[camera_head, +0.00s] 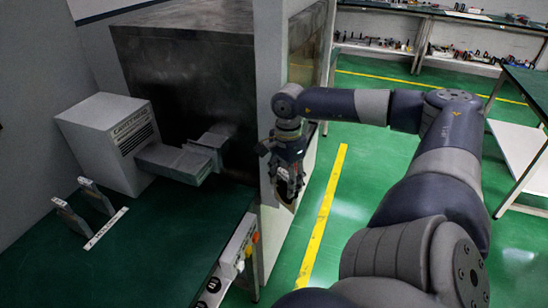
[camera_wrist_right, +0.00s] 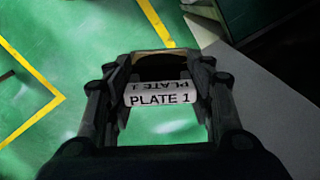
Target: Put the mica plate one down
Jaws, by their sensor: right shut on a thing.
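My right gripper (camera_head: 288,184) hangs from my right arm near the middle of the head view, to the right of the cabinet's pale edge post. It is shut on mica plate one, whose white label reading "PLATE 1" (camera_wrist_right: 160,99) shows between the fingers in the right wrist view. The green floor lies below the plate there. Two upright grey plates (camera_head: 72,216) (camera_head: 97,196) stand on the green bench (camera_head: 150,245) at the left, behind a white label strip (camera_head: 106,229) whose text is too small to read. My left gripper is not in view.
A pale generator box (camera_head: 110,140) with a grey waveguide (camera_head: 175,162) stands against the dark cabinet (camera_head: 190,60). Coloured buttons (camera_head: 254,238) line the bench's right edge. The bench's near part is bare. Workbenches (camera_head: 470,40) stand at the back and right.

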